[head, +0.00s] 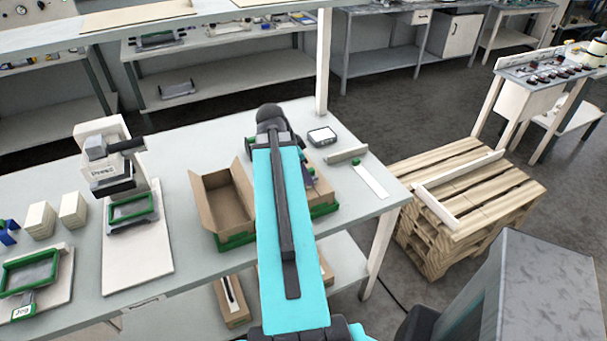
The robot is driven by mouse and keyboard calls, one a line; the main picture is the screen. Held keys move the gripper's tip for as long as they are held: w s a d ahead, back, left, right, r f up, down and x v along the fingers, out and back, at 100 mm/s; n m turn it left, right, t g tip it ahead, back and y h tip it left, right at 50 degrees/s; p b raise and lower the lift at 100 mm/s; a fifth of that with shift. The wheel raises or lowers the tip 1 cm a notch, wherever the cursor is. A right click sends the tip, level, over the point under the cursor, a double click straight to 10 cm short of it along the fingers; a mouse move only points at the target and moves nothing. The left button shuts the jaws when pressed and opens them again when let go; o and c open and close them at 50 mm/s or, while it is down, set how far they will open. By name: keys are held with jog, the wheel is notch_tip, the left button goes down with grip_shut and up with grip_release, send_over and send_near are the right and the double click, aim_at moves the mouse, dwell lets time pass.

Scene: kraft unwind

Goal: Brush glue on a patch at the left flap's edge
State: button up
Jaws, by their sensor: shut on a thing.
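An open brown carton (225,207) sits in a green-edged holder (236,241) on the grey bench. Its left flap (202,212) stands up and leans outward on the left side. My gripper is hidden behind my arm. No brush and no glue patch can be made out.
A small dark-screened device (322,136) and a white strip (370,181) lie right of the carton. A press-like fixture (115,165) stands on a white board to the left. Bare bench lies between them. A wooden pallet (465,205) is at the right.

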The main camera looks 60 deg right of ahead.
jog(key=shift+w+d, duration=0.45)
jog(key=shift+w, duration=0.2)
jog(key=shift+w+d, duration=0.1)
jog(key=shift+w+d, duration=0.35)
jog(key=shift+w, duration=0.15)
jog(key=shift+w+d, duration=0.1)
dwell(0.3)
jog(key=shift+w+d, duration=0.4)
jog(key=shift+w, duration=0.2)
jog(key=shift+d, duration=0.1)
jog(key=shift+w+d, duration=0.35)
jog(key=shift+w, duration=0.25)
jog(key=shift+w+d+b, duration=0.1)
jog(key=shift+b, duration=0.2)
jog(key=shift+w+d, duration=0.4)
jog(key=shift+w, duration=0.15)
